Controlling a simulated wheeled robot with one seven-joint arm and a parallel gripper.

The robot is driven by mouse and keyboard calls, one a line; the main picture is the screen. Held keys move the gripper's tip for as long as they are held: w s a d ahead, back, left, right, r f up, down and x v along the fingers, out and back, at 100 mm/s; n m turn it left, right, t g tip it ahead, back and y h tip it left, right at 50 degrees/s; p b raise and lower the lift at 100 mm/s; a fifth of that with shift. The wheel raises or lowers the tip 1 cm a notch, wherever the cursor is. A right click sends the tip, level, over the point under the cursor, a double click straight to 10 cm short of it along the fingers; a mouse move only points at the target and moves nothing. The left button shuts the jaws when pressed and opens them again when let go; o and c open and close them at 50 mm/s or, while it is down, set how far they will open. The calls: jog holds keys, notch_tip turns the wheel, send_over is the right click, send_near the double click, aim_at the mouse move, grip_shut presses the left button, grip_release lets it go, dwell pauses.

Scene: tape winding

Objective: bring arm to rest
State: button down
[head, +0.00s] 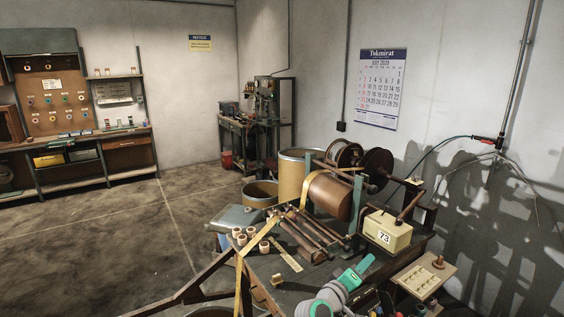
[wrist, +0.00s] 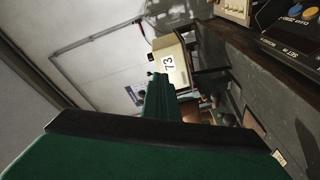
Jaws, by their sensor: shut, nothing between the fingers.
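My gripper (head: 359,269) shows at the lower right of the head view, green, at the end of my grey and green arm. It is over the front of the workbench, just below and left of the cream box marked 73 (head: 387,232). In the wrist view the green fingers of my gripper (wrist: 160,95) are together with nothing between them, and they point toward the same box (wrist: 170,62) beyond. The fingertips look apart from the box, though the exact gap is hard to tell.
The winding machine's brown drum (head: 331,194) and dark reel (head: 378,168) stand behind my gripper. A cream panel with knobs (head: 425,276) is to its right. Rods (head: 303,236) and small spools (head: 241,238) lie left. Open floor (head: 90,235) extends left of the bench.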

jog(key=s+a+f+n+t+y, duration=0.1)
jog(key=s+a+f+y, duration=0.1)
jog(key=s+a+f, duration=0.45)
jog(key=s+a+f+y, duration=0.1)
jog(key=a+f+y, duration=0.2)
jog(key=f, duration=0.7)
jog(key=s+a+f+t+y, duration=0.1)
jog(key=s+a+f+y, duration=0.1)
jog(key=s+a+f, duration=0.45)
jog(key=s+a+f+y, duration=0.2)
jog(key=s+a+f, duration=0.15)
jog(key=s, duration=0.65)
jog(key=s+a+r+m+y, duration=0.1)
jog(key=s+a+r+y, duration=0.15)
jog(key=s, duration=1.05)
jog(key=s+a+r+m+y, duration=0.15)
jog(key=s+a, duration=0.25)
jog(key=s, duration=0.9)
jog(key=s+r+m, duration=0.2)
jog(key=s+r, duration=0.3)
jog(key=s, duration=0.2)
jog(key=shift+s+d+r+t, duration=0.15)
jog(key=shift+d+t, duration=0.1)
jog(key=shift+t, duration=0.05)
